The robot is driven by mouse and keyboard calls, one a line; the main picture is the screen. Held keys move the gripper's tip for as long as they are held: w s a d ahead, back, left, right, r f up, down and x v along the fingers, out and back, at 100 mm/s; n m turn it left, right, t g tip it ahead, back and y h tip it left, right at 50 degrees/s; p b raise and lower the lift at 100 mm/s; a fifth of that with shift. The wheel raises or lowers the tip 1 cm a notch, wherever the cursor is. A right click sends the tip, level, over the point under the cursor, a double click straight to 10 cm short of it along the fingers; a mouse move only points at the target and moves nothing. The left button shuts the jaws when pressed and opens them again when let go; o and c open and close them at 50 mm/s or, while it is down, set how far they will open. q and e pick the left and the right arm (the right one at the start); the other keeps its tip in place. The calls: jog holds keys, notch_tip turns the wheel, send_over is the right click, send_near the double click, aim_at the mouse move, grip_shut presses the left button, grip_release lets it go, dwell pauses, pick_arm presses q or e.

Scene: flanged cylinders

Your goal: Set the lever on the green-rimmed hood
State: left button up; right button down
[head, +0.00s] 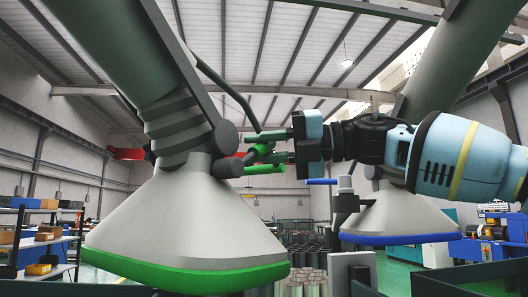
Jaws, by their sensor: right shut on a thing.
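The green-rimmed hood (185,225) is a large pale cone at the left front, under a thick grey-green duct. Its lever (264,170) is a green bar at the right of the hood's neck, beside a dark round stub. My right gripper (268,146) reaches in from the right, with its fingers at the lever. It is shut on the lever; the exact contact is partly hidden where fingers and green parts overlap. My left gripper is not in view.
A blue-rimmed hood (395,218) with a blue lever (322,181) stands at the right, behind my right arm. A thin grey bent rod (226,82) hangs beside the left duct. Several grey cylinders (302,280) stand low in the middle. Shelves with boxes (40,238) stand at the left.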

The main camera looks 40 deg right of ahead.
jog(key=shift+r, duration=0.1)
dwell(0.3)
jog(key=c, duration=1.2)
grip_release()
jog(key=shift+c, duration=0.2)
jog(key=v, duration=0.7)
jog(key=shift+s+d, duration=0.25)
jog(key=shift+s, duration=0.1)
